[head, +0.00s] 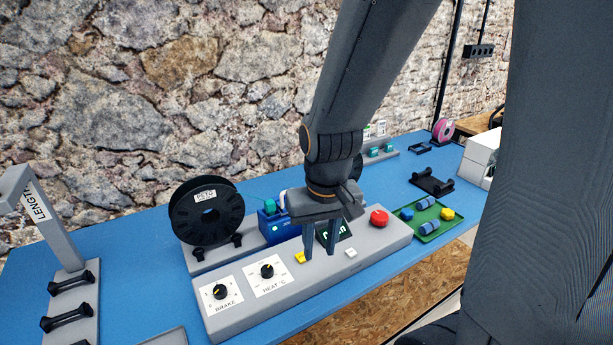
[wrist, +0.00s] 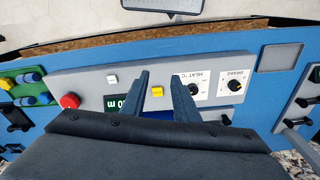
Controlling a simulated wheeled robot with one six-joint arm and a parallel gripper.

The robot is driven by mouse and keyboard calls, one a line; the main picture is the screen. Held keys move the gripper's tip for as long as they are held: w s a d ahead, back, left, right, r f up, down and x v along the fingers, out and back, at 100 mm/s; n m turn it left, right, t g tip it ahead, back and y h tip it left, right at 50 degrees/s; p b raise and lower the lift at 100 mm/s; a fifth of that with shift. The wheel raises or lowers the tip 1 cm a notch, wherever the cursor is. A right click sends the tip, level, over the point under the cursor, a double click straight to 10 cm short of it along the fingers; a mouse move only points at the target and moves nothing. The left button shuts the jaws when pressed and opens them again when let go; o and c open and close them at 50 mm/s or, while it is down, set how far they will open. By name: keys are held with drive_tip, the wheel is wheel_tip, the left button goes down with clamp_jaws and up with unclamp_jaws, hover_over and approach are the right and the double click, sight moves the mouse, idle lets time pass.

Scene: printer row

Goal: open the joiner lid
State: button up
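My gripper (head: 320,252) points down over the long grey control panel (head: 225,316), its two blue-grey fingers apart with nothing seen between them. In the wrist view the fingertips (wrist: 160,76) stand either side of a small yellow part (wrist: 157,91); whether they touch the panel I cannot tell. The yellow part (head: 300,257) shows just left of the fingers in the head view. A blue box (head: 276,227) with a teal part on top stands behind the panel, partly hidden by my gripper; it may be the joiner. I cannot make out its lid clearly.
The panel bears a brake knob (head: 220,292), a heat knob (head: 267,271), a display (head: 343,231), a white button (head: 351,253) and a red button (head: 379,218). A black spool (head: 183,216) stands behind. A green tray (head: 440,226) is at right, a grey post (head: 50,228) at left.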

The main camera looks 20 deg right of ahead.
drive_tip(key=w+d+r+m+t, duration=0.1)
drive_tip(key=w+r+m, duration=0.2)
drive_tip(key=w+m, duration=0.6)
drive_tip(key=w+d+r+m, duration=0.1)
drive_tip(key=w+r+m, duration=0.4)
drive_tip(key=w, duration=0.9)
drive_tip(key=shift+m, duration=0.6)
drive_tip(key=f, duration=0.3)
drive_tip(key=w+f+p, duration=0.1)
drive_tip(key=f, duration=0.5)
drive_tip(key=shift+w+a, duration=0.25)
drive_tip(key=shift+w, duration=0.1)
drive_tip(key=shift+r, duration=0.1)
clamp_jaws()
